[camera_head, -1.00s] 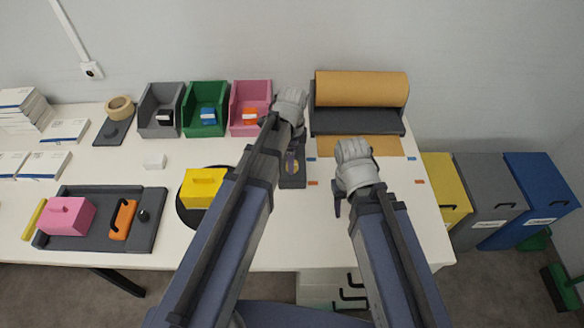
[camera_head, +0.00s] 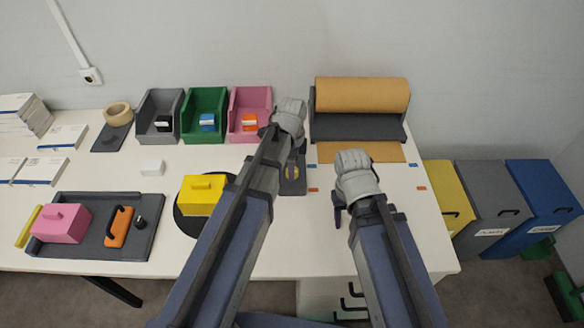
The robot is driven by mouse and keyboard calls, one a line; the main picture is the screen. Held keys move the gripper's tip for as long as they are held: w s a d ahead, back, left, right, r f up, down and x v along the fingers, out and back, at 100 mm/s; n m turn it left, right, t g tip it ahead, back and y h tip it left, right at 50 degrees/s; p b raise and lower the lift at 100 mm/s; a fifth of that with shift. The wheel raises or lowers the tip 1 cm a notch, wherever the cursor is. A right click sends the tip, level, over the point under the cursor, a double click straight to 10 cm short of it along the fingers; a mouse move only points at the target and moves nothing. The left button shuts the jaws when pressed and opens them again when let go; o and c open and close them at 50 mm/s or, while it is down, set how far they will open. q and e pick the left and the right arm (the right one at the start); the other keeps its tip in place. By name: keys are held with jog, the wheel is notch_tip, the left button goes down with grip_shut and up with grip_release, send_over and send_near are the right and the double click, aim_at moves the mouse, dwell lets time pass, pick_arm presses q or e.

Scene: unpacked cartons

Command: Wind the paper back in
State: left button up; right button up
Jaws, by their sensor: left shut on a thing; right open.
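The brown paper roll (camera_head: 362,94) sits in its dark holder (camera_head: 358,128) at the back right of the table. A flat strip of its paper (camera_head: 362,153) lies on the table in front. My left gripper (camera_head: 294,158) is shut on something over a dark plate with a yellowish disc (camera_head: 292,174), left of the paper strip. Its fingers and hand hide what it holds. My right gripper (camera_head: 339,205) is open and empty, over the table in front of the paper strip and apart from it.
Grey, green (camera_head: 205,115) and pink (camera_head: 250,113) bins stand left of the holder. A yellow block (camera_head: 202,196) rests on a dark round plate near my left arm. Small orange and blue markers lie beside the paper strip. The right front table is clear.

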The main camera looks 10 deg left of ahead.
pick_arm(q)
grip_shut()
jog(key=shift+n, duration=0.4)
jog(key=n, duration=0.4)
jog(key=shift+n, duration=0.4)
jog(key=n, duration=1)
jog(key=shift+n, duration=0.4)
jog(key=n, duration=0.5)
jog(key=shift+n, duration=0.4)
